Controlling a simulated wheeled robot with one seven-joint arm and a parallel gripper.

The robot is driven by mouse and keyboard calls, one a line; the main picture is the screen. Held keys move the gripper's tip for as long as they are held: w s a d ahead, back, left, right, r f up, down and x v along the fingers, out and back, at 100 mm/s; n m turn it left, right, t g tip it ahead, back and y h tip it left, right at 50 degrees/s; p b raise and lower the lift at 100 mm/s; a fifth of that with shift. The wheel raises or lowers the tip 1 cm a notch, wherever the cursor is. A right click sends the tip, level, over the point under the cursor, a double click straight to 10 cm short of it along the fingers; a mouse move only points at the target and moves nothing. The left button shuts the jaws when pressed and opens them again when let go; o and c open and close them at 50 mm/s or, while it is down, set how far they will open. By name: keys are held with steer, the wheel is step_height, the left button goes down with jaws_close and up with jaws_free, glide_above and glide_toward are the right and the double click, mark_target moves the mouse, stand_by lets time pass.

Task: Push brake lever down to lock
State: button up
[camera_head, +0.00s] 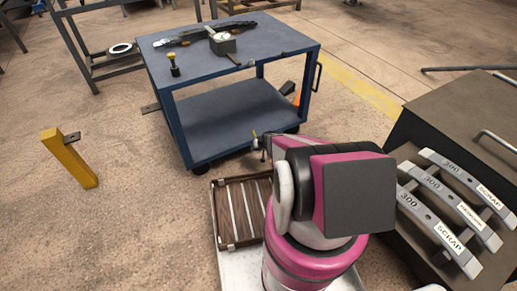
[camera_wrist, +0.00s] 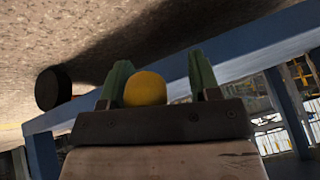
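The blue cart (camera_head: 235,105) stands in the middle of the head view, and its blue frame (camera_wrist: 240,50) also crosses the wrist view. A rounded yellow knob (camera_wrist: 146,88), seemingly the brake lever's end, shows between the two green fingers of my gripper (camera_wrist: 157,70) in the wrist view. The fingers are apart, with a gap on the knob's right; whether the left finger touches it I cannot tell. A small yellow tip (camera_head: 254,134) shows by the cart's lower edge in the head view. The lever's shaft is hidden. My arm hides most of the gripper there.
A dark round caster (camera_wrist: 53,88) is left of the knob. A yellow post (camera_head: 69,160) stands at left. A dark cabinet with labelled grey bars (camera_head: 446,205) is at right. Floor left of the cart is mostly clear.

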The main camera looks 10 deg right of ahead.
steer(key=shift+s+d, duration=0.1)
steer(key=v, duration=1)
steer(key=shift+r, duration=0.35)
steer(key=shift+s, duration=0.1)
